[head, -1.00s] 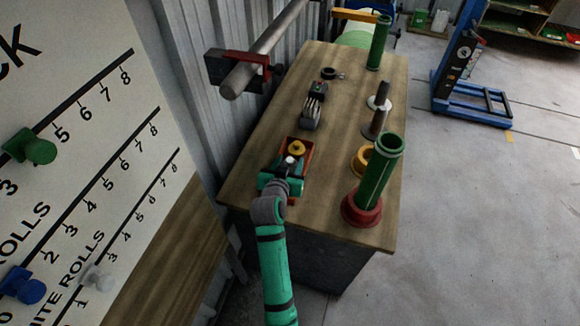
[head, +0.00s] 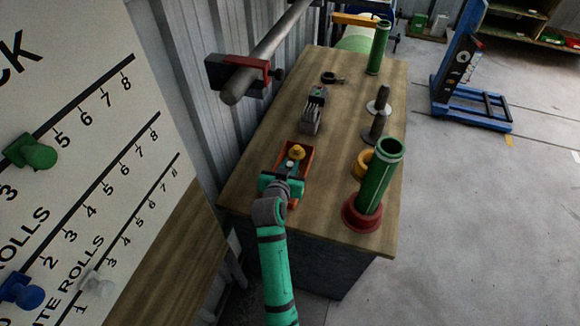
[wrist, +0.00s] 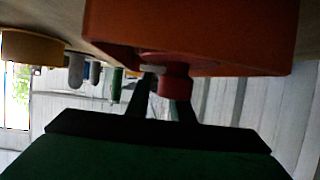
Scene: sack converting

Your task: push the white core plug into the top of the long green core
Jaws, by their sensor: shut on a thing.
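My gripper (head: 288,172) is low at the near end of an orange bin (head: 307,165) on the bench. In the wrist view its dark fingers (wrist: 160,75) are shut on a small pale piece, the white core plug (wrist: 151,68), mostly hidden by the fingers. The plug also shows as a pale spot in the head view (head: 290,164). A red plug (wrist: 175,85) is close beside or behind the fingers. The long green core (head: 377,180) stands nearly upright in a red ring base (head: 352,217) to the right, with its top open.
A yellow plug (head: 298,152) is in the bin. A yellow ring (head: 361,160) and grey spindles (head: 378,125) stand behind the core. Another green tube (head: 379,48) stands at the bench's far end. Bare wood (head: 325,185) lies between bin and core.

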